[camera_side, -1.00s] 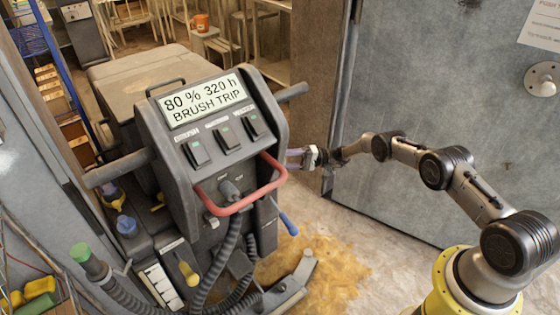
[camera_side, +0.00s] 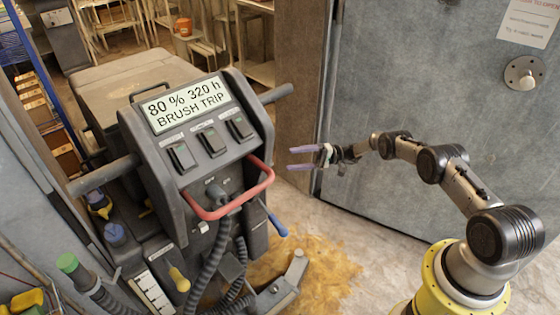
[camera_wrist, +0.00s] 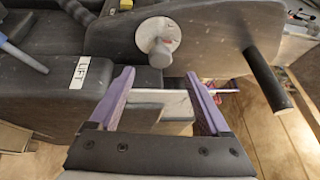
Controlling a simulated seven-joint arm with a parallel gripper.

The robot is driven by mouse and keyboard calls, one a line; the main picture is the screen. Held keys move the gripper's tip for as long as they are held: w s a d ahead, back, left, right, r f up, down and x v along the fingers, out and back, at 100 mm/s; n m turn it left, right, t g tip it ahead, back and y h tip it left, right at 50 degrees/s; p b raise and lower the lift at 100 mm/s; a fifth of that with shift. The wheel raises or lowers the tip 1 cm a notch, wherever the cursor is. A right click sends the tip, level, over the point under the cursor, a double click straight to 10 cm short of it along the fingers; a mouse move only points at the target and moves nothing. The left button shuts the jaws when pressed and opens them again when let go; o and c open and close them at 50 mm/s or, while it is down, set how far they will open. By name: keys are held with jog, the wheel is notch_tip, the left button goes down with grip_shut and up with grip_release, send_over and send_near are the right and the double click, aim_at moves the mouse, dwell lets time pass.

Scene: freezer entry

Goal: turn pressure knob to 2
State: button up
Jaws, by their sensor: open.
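A grey round knob (camera_wrist: 158,48) on a pale disc sits on the dark side of the floor machine in the wrist view. No number can be read on it, and I cannot tell its setting. The machine's console (camera_side: 205,130) stands at left centre in the side view; its right flank is hidden there. My gripper (camera_side: 289,159) has purple fingers and is open and empty, right of the console with a gap to it. In the wrist view my gripper (camera_wrist: 160,76) has its fingers apart, with the knob beyond and between the tips, not touched.
A dark bar handle (camera_wrist: 268,80) sticks out right of the knob; it also shows in the side view (camera_side: 276,93). A red loop handle (camera_side: 235,207) juts from the console front. A "LIFT" label (camera_wrist: 83,72) lies left. A grey door (camera_side: 420,120) stands behind my arm.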

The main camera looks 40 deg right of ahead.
jog(key=shift+v, duration=1.9)
